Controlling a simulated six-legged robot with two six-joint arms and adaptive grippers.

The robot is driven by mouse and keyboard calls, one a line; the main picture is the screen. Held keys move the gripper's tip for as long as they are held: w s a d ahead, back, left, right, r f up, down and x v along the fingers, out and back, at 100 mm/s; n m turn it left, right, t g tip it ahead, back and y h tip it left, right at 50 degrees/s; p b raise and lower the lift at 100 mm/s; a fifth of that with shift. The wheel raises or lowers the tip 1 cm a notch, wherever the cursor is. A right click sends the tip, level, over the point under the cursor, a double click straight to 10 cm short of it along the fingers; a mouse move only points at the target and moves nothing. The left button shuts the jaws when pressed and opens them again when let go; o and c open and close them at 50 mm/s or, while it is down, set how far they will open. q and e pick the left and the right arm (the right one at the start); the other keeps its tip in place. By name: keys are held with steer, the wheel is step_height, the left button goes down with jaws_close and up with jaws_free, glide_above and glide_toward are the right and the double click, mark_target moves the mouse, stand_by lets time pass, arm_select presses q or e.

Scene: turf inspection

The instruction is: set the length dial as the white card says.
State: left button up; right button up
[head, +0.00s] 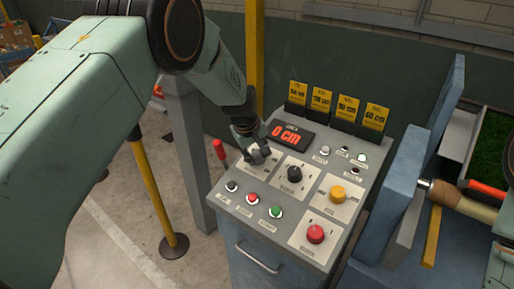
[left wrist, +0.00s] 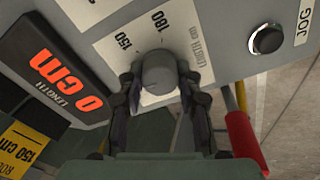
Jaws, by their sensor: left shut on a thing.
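The length dial is a grey knob (head: 258,154) on a white plate at the back left of the control panel. It also shows in the left wrist view (left wrist: 159,71), where its plate (left wrist: 181,36) carries the marks 150 and 180; the rest of the scale is hidden. My left gripper (head: 252,145) is shut on the dial, one finger on each side in the left wrist view (left wrist: 158,82). The red length display (head: 286,134) reads 0 cm. I cannot make out a white card in either view.
A black knob (head: 294,174), a yellow button (head: 337,193) and a red button (head: 316,234) sit near the dial. Several yellow cards (head: 347,105) stand in black holders behind. A red-handled lever (head: 219,150) rises beside the panel. A blue machine (head: 400,190) stands at right.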

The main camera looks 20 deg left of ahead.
arm_select(q)
steer(key=shift+w+r+n, duration=0.15)
steer(key=shift+r+n, duration=0.1)
steer(key=shift+n, duration=0.35)
steer(key=shift+p, duration=0.35)
steer(key=o, duration=1.1)
steer(key=shift+o, duration=0.3)
steer(key=shift+s+r, duration=0.1)
steer(key=shift+s, duration=0.2)
steer(key=shift+r, duration=0.45)
steer(key=d+v, duration=0.1)
steer(key=v, duration=1)
steer(key=shift+a, duration=0.5)
steer(key=shift+s, duration=0.35)
